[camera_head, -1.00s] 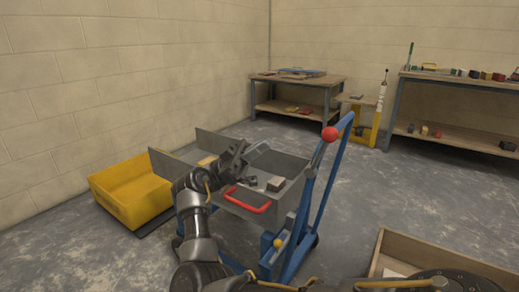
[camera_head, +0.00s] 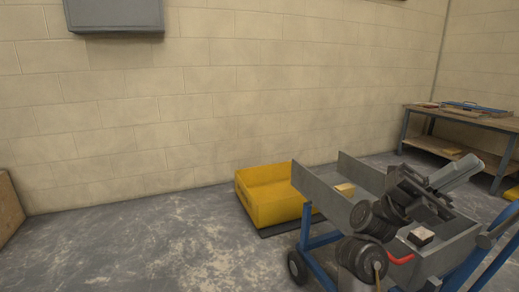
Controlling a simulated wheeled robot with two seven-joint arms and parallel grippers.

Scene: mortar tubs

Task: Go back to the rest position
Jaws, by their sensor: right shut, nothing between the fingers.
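My right gripper (camera_head: 458,172) shows at the right of the head view, at the end of my dark arm. It is shut and empty, above the grey tub of the blue trolley (camera_head: 323,241). The grey tub (camera_head: 322,190) holds a small tan block (camera_head: 345,189) and a small pale-topped dark block (camera_head: 421,236). My gripper and arm hide part of the tub's inside. My left gripper is not in view.
A yellow tub (camera_head: 280,211) stands on the floor by the wall, left of the trolley. A workbench (camera_head: 468,122) stands at the back right. A brown box edge (camera_head: 8,208) shows at the far left. The floor at the left middle is clear.

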